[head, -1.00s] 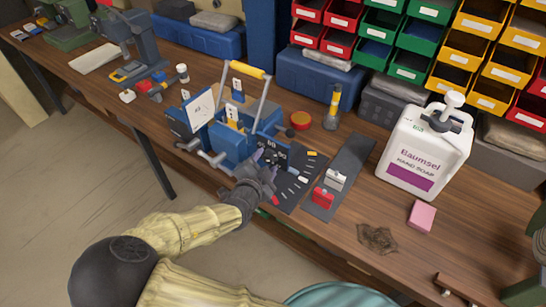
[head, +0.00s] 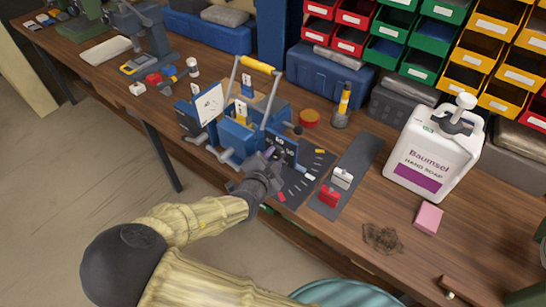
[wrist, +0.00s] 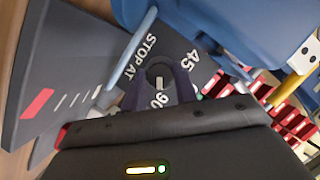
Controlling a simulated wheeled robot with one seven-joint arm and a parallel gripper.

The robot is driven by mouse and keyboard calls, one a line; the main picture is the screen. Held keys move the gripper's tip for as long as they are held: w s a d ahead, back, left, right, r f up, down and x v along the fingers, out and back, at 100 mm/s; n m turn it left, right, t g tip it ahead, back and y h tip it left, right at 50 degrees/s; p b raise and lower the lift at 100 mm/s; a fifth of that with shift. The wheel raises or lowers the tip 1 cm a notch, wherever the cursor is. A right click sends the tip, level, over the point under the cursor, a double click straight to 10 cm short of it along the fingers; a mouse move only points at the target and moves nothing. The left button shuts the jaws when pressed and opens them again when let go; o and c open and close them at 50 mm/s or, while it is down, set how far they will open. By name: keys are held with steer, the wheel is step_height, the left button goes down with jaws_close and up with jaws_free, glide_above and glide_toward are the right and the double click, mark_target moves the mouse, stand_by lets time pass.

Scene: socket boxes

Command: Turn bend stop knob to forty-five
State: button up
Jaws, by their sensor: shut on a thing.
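The bend stop knob (wrist: 159,73) is a dark round knob on the dark panel of the blue bender (head: 236,138). In the wrist view it sits between the white labels "STOP AT", "45" and "90". A short white mark on it points about towards the 90. My gripper (head: 268,158) is at the front of this panel, its two dark fingers closed on either side of the knob. In the head view the gripper hides the knob.
A dark angle plate with white ticks (head: 298,188) lies right of my gripper. Beyond it is a grey strip with a red block (head: 329,196) and a white block (head: 342,178). A white soap jug (head: 436,155) stands farther right. The bender's grey lever (head: 265,100) rises behind.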

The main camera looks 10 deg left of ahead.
steer(key=shift+r+p, duration=0.2)
steer(key=shift+p, duration=0.1)
steer(key=p, duration=0.2)
steer(key=n+p, duration=0.1)
steer(key=p, duration=0.1)
steer(key=shift+r+n+g+h, duration=0.2)
steer(key=shift+n+g+h, duration=0.1)
steer(key=n+g+h+p, duration=0.1)
steer(key=n+p, duration=0.1)
steer(key=p, duration=0.3)
steer(key=shift+w+a+p, duration=0.1)
steer(key=shift+p, duration=0.25)
steer(key=shift+a+f+n+h+p, duration=0.1)
steer(key=shift+n+h+p, duration=0.45)
steer(key=shift+p, duration=0.2)
steer(key=shift+a+f+n+h+p, duration=0.1)
steer(key=shift+n+h+p, duration=0.35)
steer(key=shift+n+p, duration=0.25)
steer(key=shift+g, duration=0.3)
steer(key=o, duration=1)
steer(key=shift+f, duration=0.1)
steer(key=shift+c, duration=0.2)
